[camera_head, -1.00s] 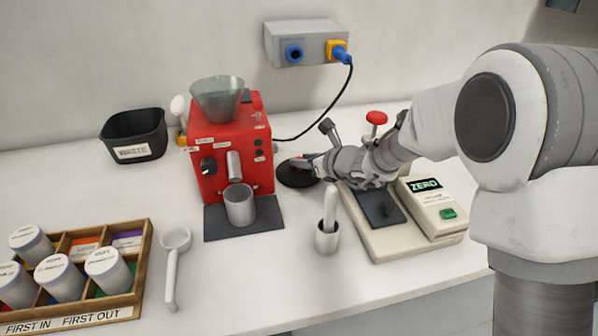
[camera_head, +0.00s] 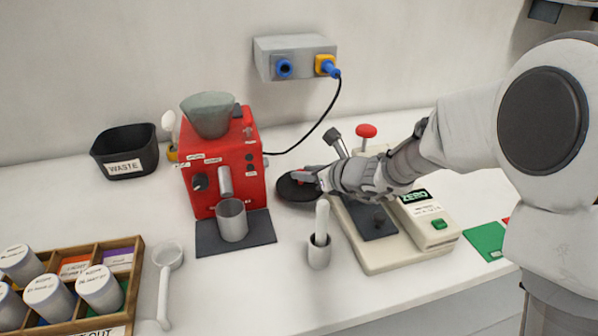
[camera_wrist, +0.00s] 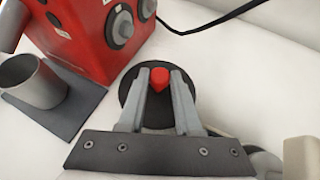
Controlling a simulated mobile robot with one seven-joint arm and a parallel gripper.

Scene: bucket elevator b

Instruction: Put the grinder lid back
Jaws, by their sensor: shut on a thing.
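The red grinder (camera_head: 222,160) stands on the counter with a smoky hopper (camera_head: 208,114) on top, its mouth uncovered. The grinder lid (camera_head: 297,188) is a dark round disc with a red knob, to the right of the grinder. In the wrist view the lid (camera_wrist: 131,92) lies beyond my fingers and its red knob (camera_wrist: 159,79) sits between the fingertips. My gripper (camera_head: 308,176) is shut on the knob; it also shows in the wrist view (camera_wrist: 160,78). I cannot tell whether the lid touches the counter.
A metal cup (camera_head: 232,220) stands on the dark mat before the grinder. A holder with a white-handled tool (camera_head: 319,248) and a scale (camera_head: 385,236) stand near my arm. A black cable (camera_head: 318,125) hangs behind. A waste bin (camera_head: 125,152) is at the left.

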